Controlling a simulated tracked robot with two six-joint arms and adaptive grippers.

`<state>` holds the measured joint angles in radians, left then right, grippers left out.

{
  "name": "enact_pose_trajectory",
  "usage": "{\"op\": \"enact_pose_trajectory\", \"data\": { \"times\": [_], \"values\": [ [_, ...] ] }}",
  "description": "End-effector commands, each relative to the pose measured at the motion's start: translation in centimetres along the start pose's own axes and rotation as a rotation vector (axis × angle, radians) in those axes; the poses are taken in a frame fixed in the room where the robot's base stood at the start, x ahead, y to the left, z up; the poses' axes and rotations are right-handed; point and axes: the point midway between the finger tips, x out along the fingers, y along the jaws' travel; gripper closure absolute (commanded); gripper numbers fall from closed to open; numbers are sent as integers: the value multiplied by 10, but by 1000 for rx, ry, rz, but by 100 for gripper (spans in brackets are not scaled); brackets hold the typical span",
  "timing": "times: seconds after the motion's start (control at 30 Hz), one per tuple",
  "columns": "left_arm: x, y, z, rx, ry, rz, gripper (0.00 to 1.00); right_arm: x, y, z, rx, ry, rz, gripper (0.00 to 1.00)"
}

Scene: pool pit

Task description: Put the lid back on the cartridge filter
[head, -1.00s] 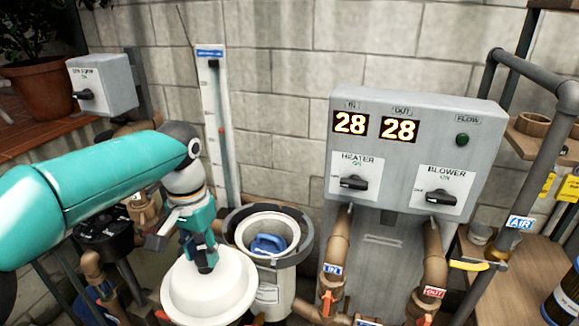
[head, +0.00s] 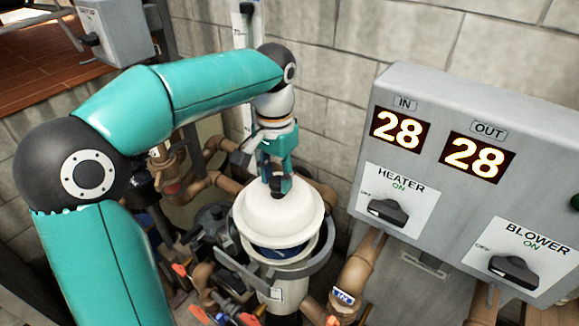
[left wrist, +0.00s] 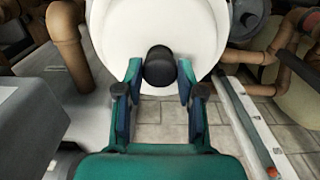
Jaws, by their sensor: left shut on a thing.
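The white round lid (head: 270,225) is over the mouth of the cartridge filter (head: 297,272) in the head view. Some blue and dark interior shows below the lid's front edge, so it looks raised above the filter's rim; the gap at the back is hidden. My left gripper (head: 277,184) is shut on the lid's dark knob from above. In the left wrist view the fingers stand on both sides of the black knob (left wrist: 160,66), with the white lid (left wrist: 160,22) behind it. My right gripper is not in view.
The grey heater and blower panel (head: 470,170) stands close at right. Brown pipes (head: 358,272) with valves run in front of it. More pipes and dark fittings crowd the left of the filter. A stone wall (head: 335,60) is behind.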

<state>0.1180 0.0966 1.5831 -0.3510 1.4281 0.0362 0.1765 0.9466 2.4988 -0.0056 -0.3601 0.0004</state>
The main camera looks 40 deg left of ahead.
Motion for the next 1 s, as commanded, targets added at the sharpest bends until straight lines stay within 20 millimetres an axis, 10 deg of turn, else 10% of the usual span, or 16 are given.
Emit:
{"op": "enact_pose_trajectory", "data": {
  "times": [1.0],
  "values": [
    [62, 0, -1, 1, 1, 0, 96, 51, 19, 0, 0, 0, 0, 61]
  ]
}}
